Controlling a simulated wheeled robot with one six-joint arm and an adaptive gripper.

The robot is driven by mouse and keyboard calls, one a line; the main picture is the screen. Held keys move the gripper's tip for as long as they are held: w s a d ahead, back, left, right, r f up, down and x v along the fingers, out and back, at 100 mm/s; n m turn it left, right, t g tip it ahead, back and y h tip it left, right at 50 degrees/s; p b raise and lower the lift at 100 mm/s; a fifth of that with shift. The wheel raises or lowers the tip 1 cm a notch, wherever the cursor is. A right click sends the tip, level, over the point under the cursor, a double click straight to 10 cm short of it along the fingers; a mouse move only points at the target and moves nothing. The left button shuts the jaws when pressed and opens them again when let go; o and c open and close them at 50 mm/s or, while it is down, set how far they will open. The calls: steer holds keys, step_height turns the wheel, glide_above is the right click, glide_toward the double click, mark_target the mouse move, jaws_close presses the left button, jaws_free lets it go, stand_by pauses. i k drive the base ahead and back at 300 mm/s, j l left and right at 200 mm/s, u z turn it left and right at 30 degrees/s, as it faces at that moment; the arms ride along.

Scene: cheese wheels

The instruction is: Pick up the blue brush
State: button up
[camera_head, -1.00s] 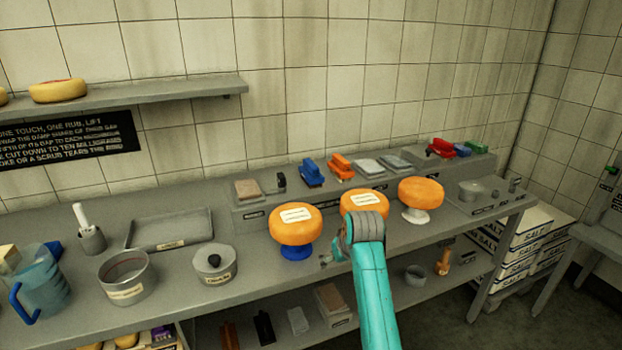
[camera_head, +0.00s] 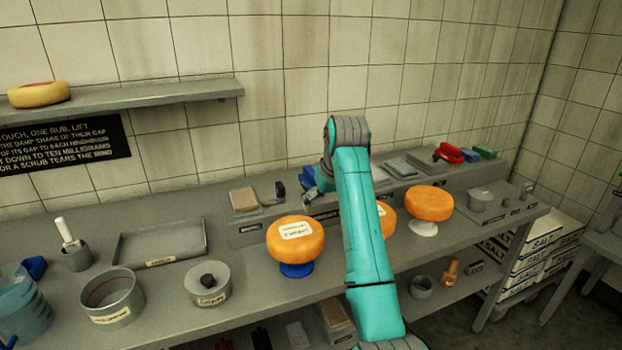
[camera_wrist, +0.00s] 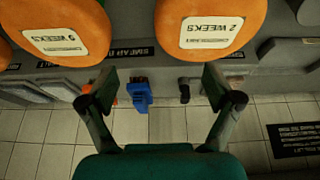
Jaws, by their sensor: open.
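The blue brush (camera_head: 308,176) lies on the raised back ledge of the bench, partly covered by my arm in the head view. In the wrist view the blue brush (camera_wrist: 138,92) shows whole between my fingers, nearer the left one. My gripper (camera_wrist: 160,80) is open and empty, with its fingers spread to both sides of the brush in that picture. The brush looks beyond the fingertips and apart from them.
Orange cheese wheels stand on pedestals before the ledge, one labelled wheel (camera_head: 296,240) left of my arm, another (camera_head: 429,203) right. An orange item (camera_wrist: 113,95) is partly behind my left finger. A dark block (camera_wrist: 184,91) stands right of the brush. Red (camera_head: 447,153) and green (camera_head: 484,152) items lie farther right.

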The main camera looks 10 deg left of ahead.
mark_target(307, 181)
steer(key=i+j, duration=0.2)
steer(key=i, duration=0.25)
steer(key=i+j, duration=0.2)
steer(key=i, duration=0.25)
